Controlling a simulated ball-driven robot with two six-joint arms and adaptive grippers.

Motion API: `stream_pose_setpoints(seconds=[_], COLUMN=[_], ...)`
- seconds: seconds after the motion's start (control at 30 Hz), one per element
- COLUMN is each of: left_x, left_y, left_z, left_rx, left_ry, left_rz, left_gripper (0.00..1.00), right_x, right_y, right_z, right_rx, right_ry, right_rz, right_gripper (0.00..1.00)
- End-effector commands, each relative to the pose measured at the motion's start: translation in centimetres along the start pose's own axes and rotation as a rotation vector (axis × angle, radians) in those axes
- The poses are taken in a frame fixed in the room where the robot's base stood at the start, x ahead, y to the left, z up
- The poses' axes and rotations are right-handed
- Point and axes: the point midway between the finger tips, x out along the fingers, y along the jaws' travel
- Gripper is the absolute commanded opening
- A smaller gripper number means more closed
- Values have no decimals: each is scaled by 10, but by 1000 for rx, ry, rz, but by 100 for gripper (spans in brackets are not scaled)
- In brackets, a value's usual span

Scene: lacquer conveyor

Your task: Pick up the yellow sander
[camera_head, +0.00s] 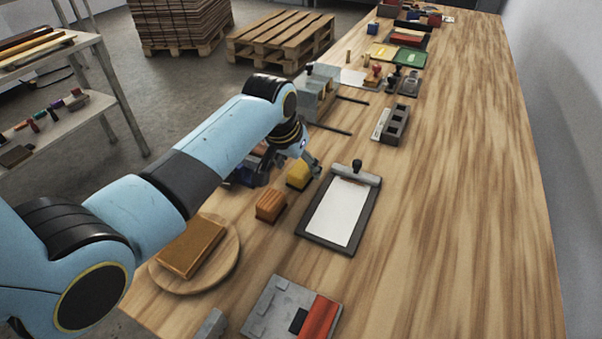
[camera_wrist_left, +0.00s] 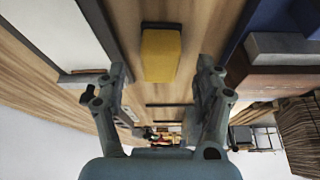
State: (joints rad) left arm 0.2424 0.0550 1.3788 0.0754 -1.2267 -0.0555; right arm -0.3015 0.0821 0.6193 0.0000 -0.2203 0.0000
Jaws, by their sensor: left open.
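The yellow sander (camera_head: 299,175) is a small yellow block on the wooden table, beside the left edge of a clipboard. In the left wrist view the yellow sander (camera_wrist_left: 160,54) lies ahead of and between the two fingers, with its long side along the view. My left gripper (camera_head: 315,170) is just to the right of and above the sander in the head view. In the left wrist view the gripper (camera_wrist_left: 160,80) is open with nothing between its fingers. My right gripper is not in view.
An orange-brown block (camera_head: 270,206) sits in front of the sander. The clipboard (camera_head: 368,222) with white paper lies to the right. A grey vise (camera_head: 318,98) stands behind. A round board (camera_head: 222,279) holds a brown slab (camera_head: 192,247). The table's right side is clear.

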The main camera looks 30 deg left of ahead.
Motion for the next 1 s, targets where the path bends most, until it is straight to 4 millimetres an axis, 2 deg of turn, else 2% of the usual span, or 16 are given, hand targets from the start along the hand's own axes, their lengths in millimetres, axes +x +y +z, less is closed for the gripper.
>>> stream_pose_setpoints(seconds=[0.17, 0.43, 0.9, 1.0], left_x=[22, 25, 25, 24], left_y=[0, 0, 0, 0], left_z=[0, 0, 0, 0], left_rx=[1, 1, 1, 1], left_ry=[-2, 0, 0, 0], left_rz=[0, -1, -1, -1], left_gripper=[69, 69, 8, 6], right_x=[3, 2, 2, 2], right_y=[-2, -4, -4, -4], right_z=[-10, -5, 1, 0], right_rx=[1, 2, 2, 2], right_ry=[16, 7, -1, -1], right_rz=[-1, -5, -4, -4], right_gripper=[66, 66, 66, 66])
